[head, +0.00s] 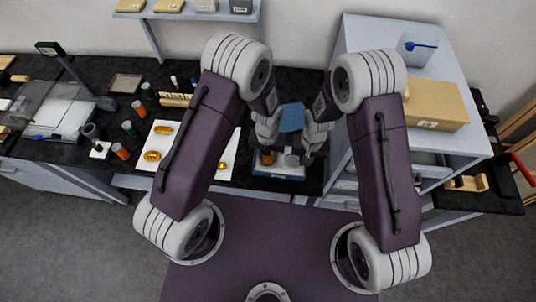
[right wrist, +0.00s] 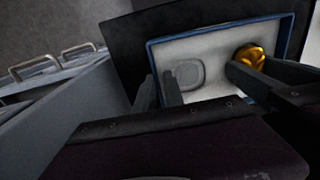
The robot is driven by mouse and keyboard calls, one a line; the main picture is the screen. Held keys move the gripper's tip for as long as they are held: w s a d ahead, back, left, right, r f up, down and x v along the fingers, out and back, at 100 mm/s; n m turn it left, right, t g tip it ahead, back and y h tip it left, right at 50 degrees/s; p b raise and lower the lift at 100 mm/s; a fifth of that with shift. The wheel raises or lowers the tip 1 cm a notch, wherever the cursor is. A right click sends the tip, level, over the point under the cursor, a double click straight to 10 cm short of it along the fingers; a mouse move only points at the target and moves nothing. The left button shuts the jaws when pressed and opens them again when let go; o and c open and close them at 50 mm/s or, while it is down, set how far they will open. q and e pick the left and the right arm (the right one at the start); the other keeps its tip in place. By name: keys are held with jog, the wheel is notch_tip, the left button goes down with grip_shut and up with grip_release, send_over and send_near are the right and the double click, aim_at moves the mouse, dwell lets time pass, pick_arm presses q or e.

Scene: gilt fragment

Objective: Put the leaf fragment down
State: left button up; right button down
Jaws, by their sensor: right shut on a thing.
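The gold leaf fragment (right wrist: 250,54) is over the white floor of a blue-rimmed tray (right wrist: 212,62). In the head view the fragment (head: 267,157) is at the left of the tray (head: 279,175). My left gripper (head: 266,147) has its fingers on both sides of the fragment and looks shut on it. Whether the fragment touches the tray floor I cannot tell. My right gripper (right wrist: 161,87) is shut on the tray's wall, one finger outside and one inside. A grey rounded pad (right wrist: 187,74) lies inside the tray, beside the right gripper's inner finger.
A white sheet (head: 190,145) with several gold pieces lies left of the tray, among small jars (head: 129,129). A blue square (head: 291,117) shows between my grippers. A grey shelf unit (head: 440,80) with a cardboard box (head: 436,104) stands at the right.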

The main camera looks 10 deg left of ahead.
pick_arm(q)
jog(key=shift+s+f, duration=0.4)
jog(key=shift+f, duration=0.15)
pick_arm(e)
jog(key=shift+s+a+f, duration=0.1)
jog(key=shift+a+f, duration=0.15)
jog(key=shift+f, duration=0.1)
jog(key=shift+d+f, duration=0.1)
pick_arm(q)
notch_tip(320, 180, up, 13)
jog(key=shift+r, duration=0.1)
